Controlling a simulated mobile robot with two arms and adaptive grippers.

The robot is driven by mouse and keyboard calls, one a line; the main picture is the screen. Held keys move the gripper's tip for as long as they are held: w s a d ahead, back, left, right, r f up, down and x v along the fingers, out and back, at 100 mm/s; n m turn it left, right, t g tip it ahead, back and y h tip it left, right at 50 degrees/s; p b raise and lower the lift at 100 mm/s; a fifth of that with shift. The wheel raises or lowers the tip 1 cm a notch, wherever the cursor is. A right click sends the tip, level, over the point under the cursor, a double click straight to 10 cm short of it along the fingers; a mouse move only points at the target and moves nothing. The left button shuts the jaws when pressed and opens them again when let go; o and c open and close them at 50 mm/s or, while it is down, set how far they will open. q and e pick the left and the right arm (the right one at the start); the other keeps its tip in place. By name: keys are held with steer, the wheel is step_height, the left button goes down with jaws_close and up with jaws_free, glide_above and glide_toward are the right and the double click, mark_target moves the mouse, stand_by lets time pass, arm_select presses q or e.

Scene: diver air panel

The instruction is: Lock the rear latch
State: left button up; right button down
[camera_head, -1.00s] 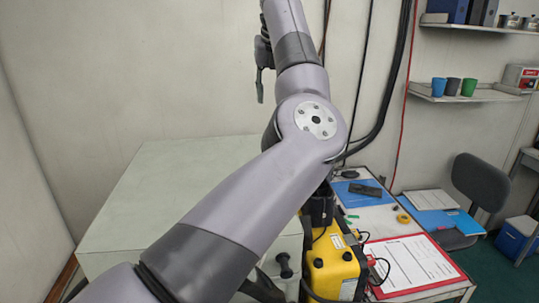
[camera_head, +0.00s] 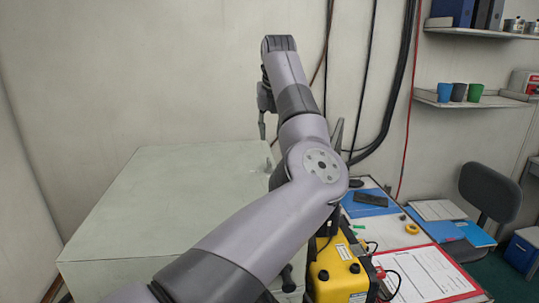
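A large pale grey-white cabinet (camera_head: 150,200) fills the left and middle, with a flat, bare top. A small grey part (camera_head: 270,165) shows at its right rear edge, partly behind my arm; I cannot tell whether it is the rear latch. A dark knob-like handle (camera_head: 288,278) is on its front side, partly covered by my arm. My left arm crosses the view from bottom left, and one finger of my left gripper (camera_head: 263,122) hangs down above the cabinet's rear right. The rest of that gripper is hidden, so its opening is unclear. My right gripper is not seen.
A yellow case (camera_head: 334,272) stands right of the cabinet, close to my arm. A desk behind it holds a red clipboard (camera_head: 425,275), a blue folder (camera_head: 365,208) and a roll of yellow tape (camera_head: 411,228). A black chair (camera_head: 488,192) and wall shelves are farther right. Cables run down the back wall.

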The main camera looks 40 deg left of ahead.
mark_target(269, 161)
arm_select(q)
steer(key=p+x, duration=0.2)
steer(key=x, duration=0.8)
steer(key=shift+p, duration=0.35)
steer(key=shift+w+a+f, duration=0.1)
steer(key=shift+w+f, duration=0.05)
steer(key=shift+f, duration=0.1)
jaws_close()
